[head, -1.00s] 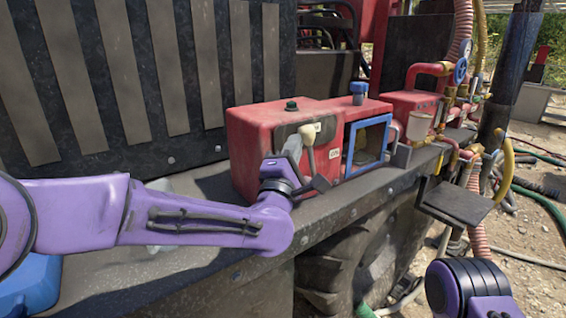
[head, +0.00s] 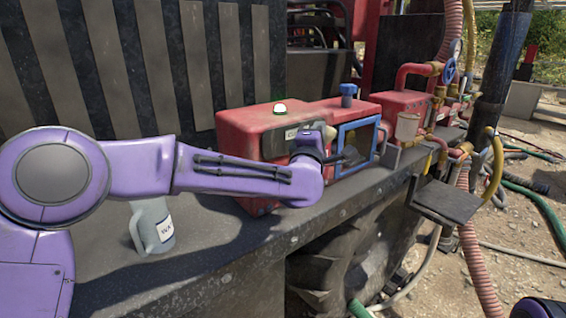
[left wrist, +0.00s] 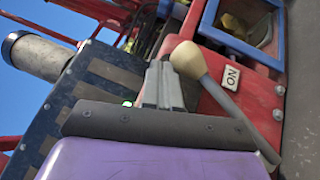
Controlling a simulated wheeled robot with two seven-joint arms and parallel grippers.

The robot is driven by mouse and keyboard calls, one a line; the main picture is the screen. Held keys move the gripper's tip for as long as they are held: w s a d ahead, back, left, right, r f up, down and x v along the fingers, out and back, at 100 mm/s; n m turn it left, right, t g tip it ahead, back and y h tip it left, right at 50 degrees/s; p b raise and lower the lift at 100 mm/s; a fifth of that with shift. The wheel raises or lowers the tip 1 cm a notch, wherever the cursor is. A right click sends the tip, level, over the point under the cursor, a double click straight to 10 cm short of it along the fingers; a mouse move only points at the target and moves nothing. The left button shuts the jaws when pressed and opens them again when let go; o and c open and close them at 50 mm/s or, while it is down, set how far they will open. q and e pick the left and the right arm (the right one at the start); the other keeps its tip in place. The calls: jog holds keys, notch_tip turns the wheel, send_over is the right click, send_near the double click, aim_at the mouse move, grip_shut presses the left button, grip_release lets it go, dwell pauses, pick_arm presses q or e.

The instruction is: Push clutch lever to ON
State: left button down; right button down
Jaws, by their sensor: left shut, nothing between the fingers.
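The clutch lever has a beige knob (head: 330,134) and stands on the front of the red control box (head: 262,118). In the left wrist view the knob (left wrist: 187,60) and its grey shaft (left wrist: 228,103) lean alongside the white ON label (left wrist: 231,77). My left gripper (head: 317,128) is shut and empty, right beside the knob. In the left wrist view its fingers (left wrist: 163,84) lie just left of the knob; I cannot tell whether they touch. My arm hides the ON label and the lever's base in the head view.
A blue-framed window (head: 342,135) borders the lever on the right. A pale jug (head: 152,226) stands on the dark ledge (head: 225,240) below my left arm. Red pipes and valves (head: 420,85) are farther right. Hoses (head: 540,205) lie on the ground.

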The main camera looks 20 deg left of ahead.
pick_arm(q)
jog(key=shift+w+d+f, duration=0.1)
jog(key=shift+w+d, duration=0.1)
jog(key=shift+d, duration=0.15)
dwell(0.3)
jog(key=s+a+r+b, duration=0.1)
jog(key=s+r, duration=0.2)
jog(key=s, duration=0.2)
jog(key=s+a+r+b, duration=0.1)
jog(key=s+r+b, duration=0.1)
jog(key=s, duration=0.4)
jog(key=shift+s+a+r, duration=0.3)
jog(key=shift+r, duration=0.1)
